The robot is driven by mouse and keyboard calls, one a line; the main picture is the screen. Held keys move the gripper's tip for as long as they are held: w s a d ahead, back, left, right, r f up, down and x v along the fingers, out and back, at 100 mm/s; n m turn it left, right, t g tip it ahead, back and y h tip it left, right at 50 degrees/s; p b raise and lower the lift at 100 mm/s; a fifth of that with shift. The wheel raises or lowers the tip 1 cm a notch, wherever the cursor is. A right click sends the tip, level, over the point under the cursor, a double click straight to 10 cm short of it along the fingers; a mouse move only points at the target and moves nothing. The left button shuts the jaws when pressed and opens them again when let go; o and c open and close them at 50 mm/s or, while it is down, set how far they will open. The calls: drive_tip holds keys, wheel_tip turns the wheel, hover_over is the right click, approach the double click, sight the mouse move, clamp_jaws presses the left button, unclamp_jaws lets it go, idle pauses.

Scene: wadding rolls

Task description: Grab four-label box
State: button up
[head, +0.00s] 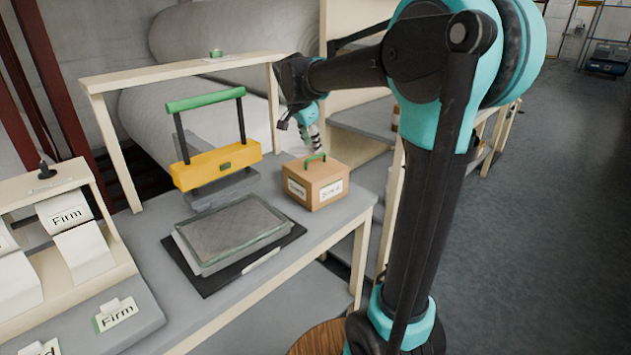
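A brown box (316,184) with a green handle (315,158) on its lid stands upright on the right part of the grey workbench. White labels show on its two visible sides; their print is too small to read surely, and the other sides are hidden. My gripper (314,146) points down just above the handle, at the box's top. Its fingers look dark and banded. At this size I cannot tell whether they are apart or closed, or whether they touch the handle.
Left of the box, a yellow press (216,165) with a green bar stands on the workbench (200,313). A glass-topped tray (230,232) lies in front of it. A wooden frame (180,72) spans behind. A rack with "Firm" cards (68,217) is at left. Open floor (540,230) lies right.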

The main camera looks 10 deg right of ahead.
sight(316, 175)
drive_tip(key=shift+x, duration=2.9)
drive_tip(key=shift+a, duration=0.15)
drive_tip(key=shift+c, duration=0.3)
clamp_jaws()
